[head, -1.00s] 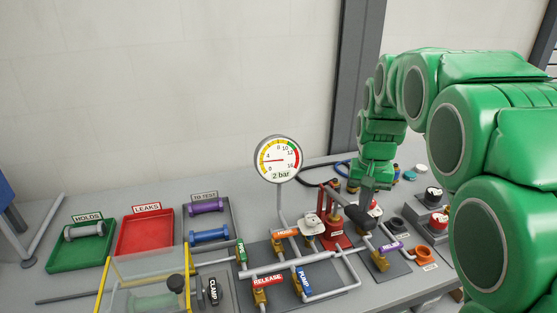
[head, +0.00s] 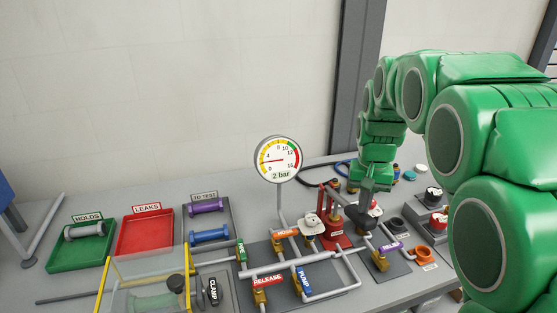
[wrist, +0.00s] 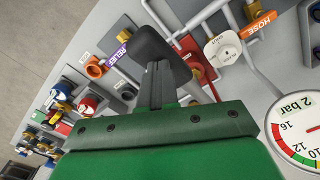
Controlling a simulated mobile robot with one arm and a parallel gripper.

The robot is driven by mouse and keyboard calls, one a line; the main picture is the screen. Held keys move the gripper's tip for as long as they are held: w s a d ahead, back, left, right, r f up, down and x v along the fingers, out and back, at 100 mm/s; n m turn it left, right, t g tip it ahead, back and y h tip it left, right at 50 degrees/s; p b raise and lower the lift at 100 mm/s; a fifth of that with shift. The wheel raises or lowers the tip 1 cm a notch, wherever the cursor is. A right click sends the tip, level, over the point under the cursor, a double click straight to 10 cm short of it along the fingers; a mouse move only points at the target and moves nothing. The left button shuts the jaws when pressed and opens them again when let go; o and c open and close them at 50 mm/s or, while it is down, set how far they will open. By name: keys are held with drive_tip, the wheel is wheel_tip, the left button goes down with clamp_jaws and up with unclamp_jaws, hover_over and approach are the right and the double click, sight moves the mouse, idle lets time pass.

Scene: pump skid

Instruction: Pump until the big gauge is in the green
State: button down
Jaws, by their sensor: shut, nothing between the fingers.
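The big round gauge (head: 278,158) stands on a post and reads 2 bar; its needle points into the low part of the scale, below the green band. It also shows in the wrist view (wrist: 297,130), partly cut off. The red hand pump (head: 332,222) stands right of the gauge post, with a lever ending in a black grip (head: 358,216). My gripper (head: 367,200) is shut and empty, pointing down over the black grip. In the wrist view the fingertips (wrist: 158,68) overlap the grip (wrist: 152,44); I cannot tell whether they touch.
Labelled valves stand in front: RELEASE (head: 262,296), PUMP (head: 302,283), HOSE (head: 288,233) and RELIEF (head: 385,252). At left are a green HOLDS tray (head: 62,262), a red LEAKS tray (head: 140,240) and a yellow-framed clear guard (head: 148,270). Knobs and buttons (head: 435,210) stand at right.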

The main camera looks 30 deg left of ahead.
wheel_tip(320, 180, down, 8)
idle(1.0)
drive_tip(key=shift+r, duration=4.45)
drive_tip(key=shift+f, duration=0.1)
drive_tip(key=shift+f, duration=4.35)
drive_tip(key=shift+r, duration=4.45)
